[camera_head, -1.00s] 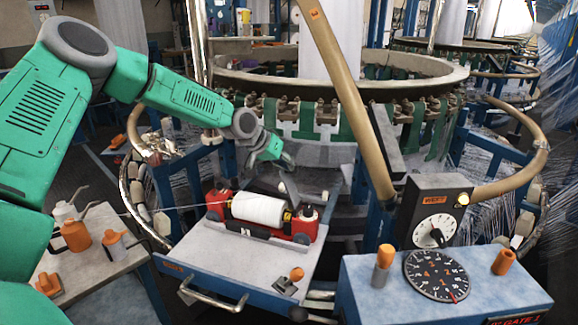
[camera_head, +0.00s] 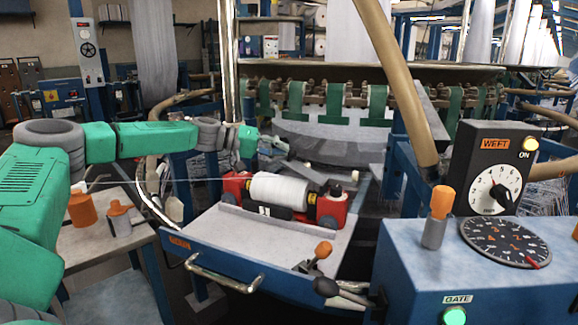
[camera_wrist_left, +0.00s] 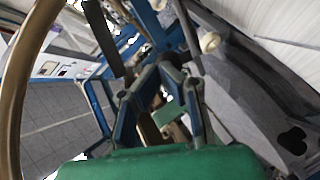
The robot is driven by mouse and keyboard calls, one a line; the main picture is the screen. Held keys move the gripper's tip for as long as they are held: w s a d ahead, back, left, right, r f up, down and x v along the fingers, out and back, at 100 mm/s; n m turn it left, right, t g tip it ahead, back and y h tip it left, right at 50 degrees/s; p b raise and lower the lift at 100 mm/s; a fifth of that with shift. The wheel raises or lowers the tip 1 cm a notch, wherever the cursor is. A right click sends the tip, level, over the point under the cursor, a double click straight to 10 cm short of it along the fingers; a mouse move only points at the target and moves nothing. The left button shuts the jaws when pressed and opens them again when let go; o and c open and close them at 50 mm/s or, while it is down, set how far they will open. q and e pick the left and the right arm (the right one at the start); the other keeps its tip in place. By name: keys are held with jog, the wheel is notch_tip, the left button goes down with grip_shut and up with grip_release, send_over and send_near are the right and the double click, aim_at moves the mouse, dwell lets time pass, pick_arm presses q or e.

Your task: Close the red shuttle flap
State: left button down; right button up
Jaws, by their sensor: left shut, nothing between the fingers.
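The red shuttle (camera_head: 331,209) lies on the grey loom tray (camera_head: 215,232), with a white thread spool (camera_head: 279,190) lying across its middle. A thread runs left from it. A dark grey plate (camera_head: 318,176) with a small pale knob (camera_head: 304,164) stands raised behind the shuttle; I cannot tell for sure that it is the flap. My left gripper (camera_head: 258,163) is behind and left of the spool, shut and empty, apart from the shuttle. Its fingers are small and partly blurred here. In the left wrist view a pale knob (camera_wrist_left: 210,42) shows beyond the fingers. My right gripper is not in view.
An orange-knobbed lever (camera_head: 322,250) stands at the tray's front right. A blue console (camera_head: 400,262) with a dial and the WEFT box (camera_head: 495,143) fills the right. A tan curved pipe (camera_head: 397,80) comes down behind.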

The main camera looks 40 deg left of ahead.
pick_arm(q)
jog(key=shift+s+a+f+b, duration=0.1)
jog(key=shift+a+f+b, duration=0.15)
jog(key=shift+f+b, duration=0.25)
jog(key=shift+a+f+b, duration=0.25)
jog(key=shift+f+b, duration=0.25)
jog(key=shift+s+a+f+b, duration=0.1)
jog(key=shift+a+f+b, duration=0.2)
jog(key=shift+f+b, duration=0.25)
jog(key=shift+s+a+f+b, duration=0.1)
jog(key=shift+a+f+b, duration=0.15)
jog(key=shift+f+b, duration=0.3)
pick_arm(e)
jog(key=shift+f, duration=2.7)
